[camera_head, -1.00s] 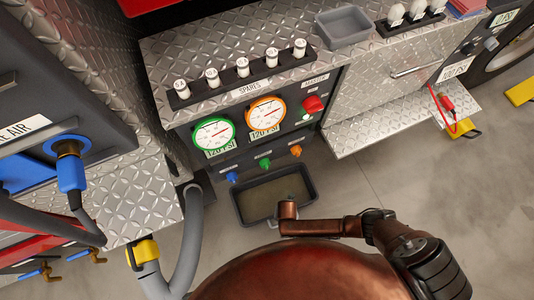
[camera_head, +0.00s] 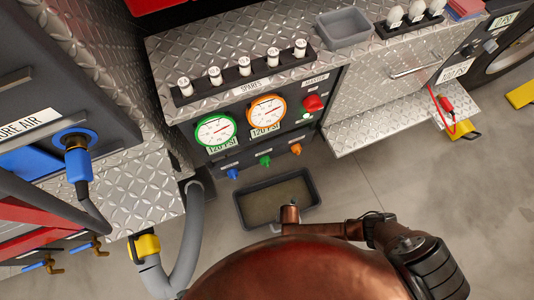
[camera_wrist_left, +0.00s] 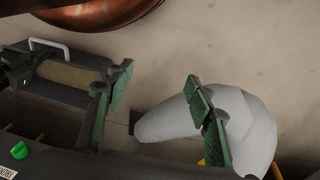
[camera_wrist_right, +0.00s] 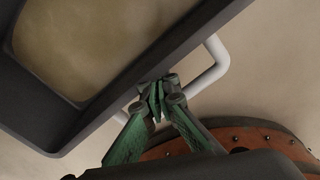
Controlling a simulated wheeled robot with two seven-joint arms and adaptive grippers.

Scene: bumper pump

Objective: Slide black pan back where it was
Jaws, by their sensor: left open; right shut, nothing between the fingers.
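The black pan (camera_head: 243,213) is a shallow rectangular tray with brownish liquid in it. It lies on the floor in front of the pump panel, below the coloured knobs. It also shows in the left wrist view (camera_wrist_left: 88,98) and, close up, in the right wrist view (camera_wrist_right: 105,98), with a white bar handle (camera_wrist_right: 219,62). My right gripper (camera_wrist_right: 157,100) is shut and empty at the handle's middle, by the pan's edge; I cannot tell whether it touches. My left gripper (camera_wrist_left: 158,98) is open and empty, beside the pan and above a grey hose (camera_wrist_left: 170,118).
The pump panel (camera_head: 215,165) with gauges and knobs stands behind the pan. A grey hose (camera_head: 192,235) with a yellow coupling (camera_head: 145,246) hangs at the left. A fold-down diamond-plate shelf (camera_head: 375,128) juts out at the right. The floor (camera_head: 370,185) right of the pan is clear.

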